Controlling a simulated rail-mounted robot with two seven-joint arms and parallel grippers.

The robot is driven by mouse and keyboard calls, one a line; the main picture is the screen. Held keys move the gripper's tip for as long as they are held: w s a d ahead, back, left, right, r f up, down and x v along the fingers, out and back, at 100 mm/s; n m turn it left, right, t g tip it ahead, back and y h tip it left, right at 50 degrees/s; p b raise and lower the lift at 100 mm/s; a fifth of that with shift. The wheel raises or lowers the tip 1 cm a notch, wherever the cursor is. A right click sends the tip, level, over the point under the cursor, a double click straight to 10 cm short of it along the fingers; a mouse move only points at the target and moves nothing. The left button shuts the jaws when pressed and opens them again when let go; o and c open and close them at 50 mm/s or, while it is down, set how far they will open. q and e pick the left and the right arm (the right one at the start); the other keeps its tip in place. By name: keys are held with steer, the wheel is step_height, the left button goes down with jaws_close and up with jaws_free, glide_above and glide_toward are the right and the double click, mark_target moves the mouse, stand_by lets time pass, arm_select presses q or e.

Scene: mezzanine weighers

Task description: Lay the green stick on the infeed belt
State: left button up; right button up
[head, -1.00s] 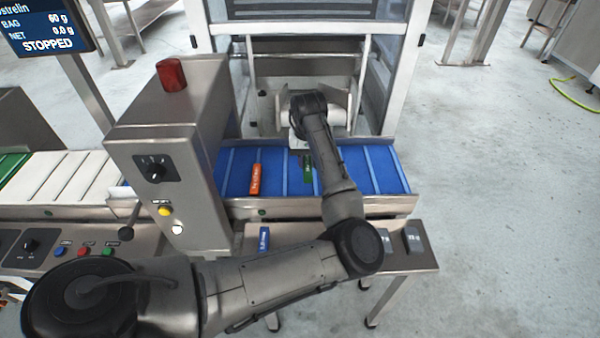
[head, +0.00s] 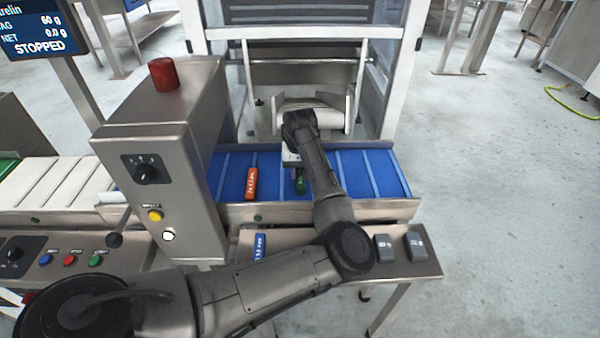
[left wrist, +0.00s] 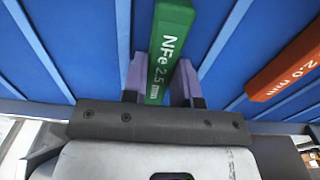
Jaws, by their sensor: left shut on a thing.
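The green stick (head: 300,184) is over the blue infeed belt (head: 356,170), right of the orange stick, in the head view. My left gripper (head: 295,160) is shut on it, partly hidden by my forearm. In the left wrist view the green stick (left wrist: 168,50) sits between the two purple fingertips (left wrist: 160,85), its white lettering facing the camera. The belt (left wrist: 95,45) fills the background there. Whether the stick touches the belt I cannot tell. My right gripper is in neither view.
The orange stick (head: 251,184) lies on the belt to the left. A steel control box (head: 165,190) with a red lamp (head: 163,74) stands left of the belt. A blue stick (head: 260,246) and two grey blocks (head: 384,246) are on the front shelf. The belt's right part is clear.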

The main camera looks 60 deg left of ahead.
mark_target(300, 173)
arm_select(q)
steer(key=o, duration=0.9)
steer(key=shift+f, duration=0.15)
steer(key=shift+r+p, duration=2.9)
steer(key=shift+r, duration=3.3)
